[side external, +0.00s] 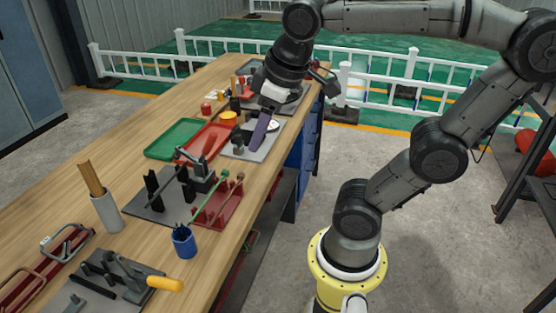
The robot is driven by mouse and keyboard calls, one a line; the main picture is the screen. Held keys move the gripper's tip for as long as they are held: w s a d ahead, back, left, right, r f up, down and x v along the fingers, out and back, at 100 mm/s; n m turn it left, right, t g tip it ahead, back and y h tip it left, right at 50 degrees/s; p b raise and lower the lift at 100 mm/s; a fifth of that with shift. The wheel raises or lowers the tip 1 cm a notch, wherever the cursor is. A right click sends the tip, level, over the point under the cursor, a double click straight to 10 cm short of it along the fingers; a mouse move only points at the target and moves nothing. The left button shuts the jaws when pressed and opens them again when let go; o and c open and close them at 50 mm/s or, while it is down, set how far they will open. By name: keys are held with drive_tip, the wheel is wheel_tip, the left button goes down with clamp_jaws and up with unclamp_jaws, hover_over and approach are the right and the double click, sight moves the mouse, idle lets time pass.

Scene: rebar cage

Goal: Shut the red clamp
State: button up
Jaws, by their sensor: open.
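My gripper (264,126) hangs above the far half of the workbench, pointing down over a light grey plate. A dark purple finger-like part shows at its lower end; the gap between the fingers is hard to see, and I see nothing held. I cannot tell for certain which item is the red clamp. Another red part (243,88) shows small behind my gripper. Whether either is open or shut is too small to tell. My gripper is apart from the red base.
The wooden workbench (130,137) also carries a green tray (174,139), a red tray (207,142), a blue cup (184,242), a grey cylinder with wooden sticks (106,211) and an orange-handled tool (165,284).

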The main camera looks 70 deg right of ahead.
drive_tip(key=s+a+f+t+y, duration=0.1)
drive_tip(key=s+a+f, duration=0.1)
drive_tip(key=s+f, duration=0.2)
drive_tip(key=shift+f+m, duration=0.4)
drive_tip(key=shift+f, duration=0.05)
